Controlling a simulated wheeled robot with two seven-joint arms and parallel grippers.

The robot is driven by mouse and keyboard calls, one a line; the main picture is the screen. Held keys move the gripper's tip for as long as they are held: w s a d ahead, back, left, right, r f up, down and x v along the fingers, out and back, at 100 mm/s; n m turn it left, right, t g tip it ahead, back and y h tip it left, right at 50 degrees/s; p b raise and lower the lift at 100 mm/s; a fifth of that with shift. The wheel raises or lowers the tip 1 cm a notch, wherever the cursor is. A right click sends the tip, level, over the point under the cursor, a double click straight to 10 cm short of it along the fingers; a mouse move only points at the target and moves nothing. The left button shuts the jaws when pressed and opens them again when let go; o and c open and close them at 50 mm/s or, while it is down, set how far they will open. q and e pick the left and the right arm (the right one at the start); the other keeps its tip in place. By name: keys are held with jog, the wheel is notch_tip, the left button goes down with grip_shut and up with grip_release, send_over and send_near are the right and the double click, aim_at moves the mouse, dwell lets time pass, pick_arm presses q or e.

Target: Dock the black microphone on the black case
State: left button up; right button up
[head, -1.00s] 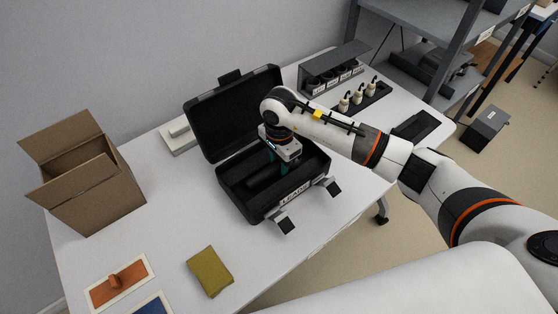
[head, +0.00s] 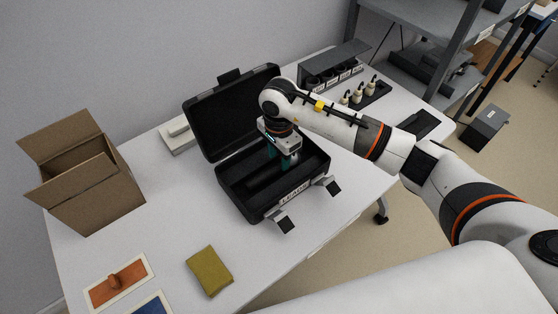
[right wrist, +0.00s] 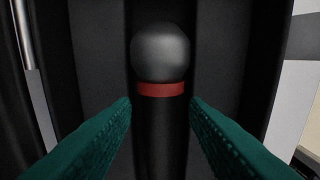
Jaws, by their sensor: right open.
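The black case (head: 250,207) stands open on the table in the head view, its lid tilted up at the back. The black microphone (right wrist: 161,55) has a round dark grey head, a red ring and a dark body; in the right wrist view it lies in a black recess of the case. It is hard to make out in the head view. My right gripper (head: 280,160) is over the case, its green fingers pointing down. In the right wrist view its open fingers (right wrist: 160,104) lie on either side of the microphone's body, with gaps. My left gripper is out of view.
An open cardboard box (head: 88,185) stands at the left. An olive cloth (head: 209,271) and picture cards (head: 119,283) lie at the front. A grey rack (head: 335,65) and small white bottles (head: 358,96) stand behind my right arm.

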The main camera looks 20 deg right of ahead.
aim_at(279, 163)
notch_tip(279, 163, up, 10)
jog(key=b, duration=0.1)
jog(key=shift+f, duration=0.25)
dwell(0.4)
